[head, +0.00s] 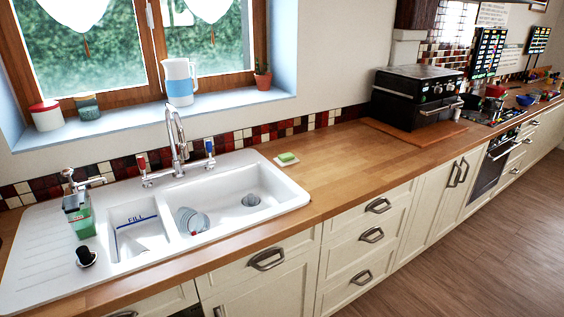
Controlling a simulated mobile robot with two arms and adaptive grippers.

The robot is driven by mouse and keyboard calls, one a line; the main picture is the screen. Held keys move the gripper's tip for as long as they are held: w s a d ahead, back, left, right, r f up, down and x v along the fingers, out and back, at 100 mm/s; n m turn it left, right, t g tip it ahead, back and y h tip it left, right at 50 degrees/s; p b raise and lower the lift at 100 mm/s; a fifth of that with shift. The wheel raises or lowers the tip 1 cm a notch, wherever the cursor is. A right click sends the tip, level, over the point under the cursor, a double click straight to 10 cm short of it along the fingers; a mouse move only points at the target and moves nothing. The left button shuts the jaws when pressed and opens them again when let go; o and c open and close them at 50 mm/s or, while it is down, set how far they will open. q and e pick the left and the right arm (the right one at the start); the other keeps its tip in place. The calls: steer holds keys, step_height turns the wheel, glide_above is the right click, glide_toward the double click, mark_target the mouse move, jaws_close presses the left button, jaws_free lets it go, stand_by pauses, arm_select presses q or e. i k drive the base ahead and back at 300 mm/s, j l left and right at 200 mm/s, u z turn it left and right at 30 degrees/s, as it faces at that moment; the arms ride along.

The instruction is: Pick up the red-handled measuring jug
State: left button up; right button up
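I cannot make out a red-handled measuring jug for certain in the head view. A jug-shaped vessel (180,82), white with a blue band and a pale handle, stands upright on the windowsill; no red shows on it. Some small red items (495,92) sit far off near the hob, too small to identify. Neither of my grippers is in view.
A white sink (285,205) with cups in its larger basin and a tall tap (178,140) is set in the wooden worktop (340,165). A green soap on a dish (287,159) lies beside it. A black oven (418,95) stands further right. The worktop between is mostly clear.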

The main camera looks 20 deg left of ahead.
mark_target(189, 221)
steer(key=i+l, duration=0.2)
steer(key=i, duration=0.2)
steer(key=i+l, duration=0.15)
steer(key=i, duration=0.3)
